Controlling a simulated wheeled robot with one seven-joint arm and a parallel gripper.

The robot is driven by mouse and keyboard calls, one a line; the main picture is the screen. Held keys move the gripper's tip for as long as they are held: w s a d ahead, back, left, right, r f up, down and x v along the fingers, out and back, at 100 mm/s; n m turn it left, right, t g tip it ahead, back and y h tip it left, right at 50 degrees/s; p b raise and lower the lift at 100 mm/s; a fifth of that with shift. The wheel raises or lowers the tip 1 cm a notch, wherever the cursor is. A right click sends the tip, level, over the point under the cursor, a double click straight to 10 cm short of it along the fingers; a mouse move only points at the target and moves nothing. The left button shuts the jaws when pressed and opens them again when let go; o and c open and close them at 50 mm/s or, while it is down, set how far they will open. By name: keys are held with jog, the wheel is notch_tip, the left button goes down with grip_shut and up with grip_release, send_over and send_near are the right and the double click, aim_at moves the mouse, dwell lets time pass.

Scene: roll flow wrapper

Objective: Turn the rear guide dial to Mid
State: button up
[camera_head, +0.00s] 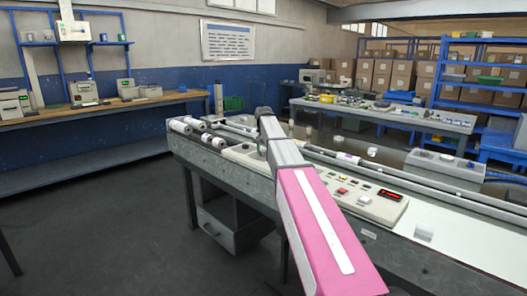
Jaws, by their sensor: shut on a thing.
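My pink and grey arm reaches away from me over the flow wrapper (225,160), a long grey machine. My gripper (262,147) is small, dark and mostly hidden by the arm. It is down at the machine's far left part, beside a pale housing, and is shut on what seems to be the rear guide dial. The dial itself is hidden there, and its marks and setting cannot be read.
A control panel (362,197) with coloured buttons and a red display lies right of my arm. White rollers (190,124) are at the machine's left end. A workbench (110,106) stands along the left wall. The floor at left is clear.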

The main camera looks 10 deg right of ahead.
aim_at(264, 151)
jog(key=m, duration=0.5)
jog(key=shift+m, duration=0.3)
dwell(0.4)
jog(key=o, duration=0.9)
notch_tip(264, 151, up, 11)
jog(key=shift+f, duration=0.1)
jog(key=shift+s, duration=0.1)
